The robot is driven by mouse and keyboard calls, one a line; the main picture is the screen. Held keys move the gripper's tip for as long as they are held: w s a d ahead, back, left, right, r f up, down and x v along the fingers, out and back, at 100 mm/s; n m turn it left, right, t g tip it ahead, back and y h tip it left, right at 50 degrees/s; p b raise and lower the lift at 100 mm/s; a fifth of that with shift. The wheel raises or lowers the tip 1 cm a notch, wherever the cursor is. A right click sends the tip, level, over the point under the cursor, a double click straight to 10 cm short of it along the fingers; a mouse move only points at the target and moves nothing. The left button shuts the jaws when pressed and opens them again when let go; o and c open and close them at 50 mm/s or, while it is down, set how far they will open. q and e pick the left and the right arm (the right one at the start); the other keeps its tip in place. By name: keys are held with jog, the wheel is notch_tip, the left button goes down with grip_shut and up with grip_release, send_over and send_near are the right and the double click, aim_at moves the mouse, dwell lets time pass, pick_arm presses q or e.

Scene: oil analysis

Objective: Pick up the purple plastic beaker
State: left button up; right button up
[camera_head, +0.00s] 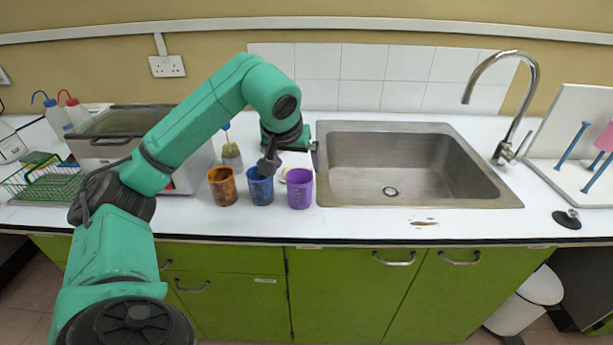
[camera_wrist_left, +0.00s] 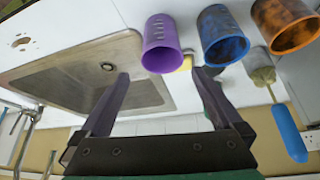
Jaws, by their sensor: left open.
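The purple plastic beaker (camera_head: 299,190) stands upright on the white counter, at the right end of a row of three beakers and left of the sink. My left gripper (camera_head: 292,162) is open and empty, just behind and above the beakers. In the left wrist view the purple beaker (camera_wrist_left: 158,50) lies just beyond the open fingertips (camera_wrist_left: 160,76), roughly centred between them and apart from them. My right gripper is in neither view.
A blue beaker (camera_head: 260,188) and an orange-brown beaker (camera_head: 222,187) stand left of the purple one. A brush in a holder (camera_head: 231,155) is behind them. The steel sink (camera_head: 396,195) and tap (camera_head: 535,85) are to the right. The counter's front strip is clear.

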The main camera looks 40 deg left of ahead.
aim_at(301, 187)
pick_arm(q)
jog(key=shift+w+a+f, duration=0.1)
jog(key=shift+a+f, duration=0.2)
jog(key=shift+f, duration=0.15)
jog(key=f, duration=0.4)
jog(key=shift+w, duration=0.35)
jog(key=p+x, duration=0.1)
jog(key=x, duration=0.6)
jog(key=shift+w+a, duration=0.2)
jog(key=shift+w, duration=0.05)
jog(key=shift+w+f, duration=0.1)
jog(key=shift+f, duration=0.15)
jog(key=shift+a, duration=0.1)
jog(key=shift+c, duration=0.6)
jog(key=c, duration=1)
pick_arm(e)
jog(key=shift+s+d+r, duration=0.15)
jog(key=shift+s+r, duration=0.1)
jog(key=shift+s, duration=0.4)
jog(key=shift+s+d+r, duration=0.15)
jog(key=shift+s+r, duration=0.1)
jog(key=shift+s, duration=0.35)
pick_arm(q)
jog(key=shift+c, duration=0.2)
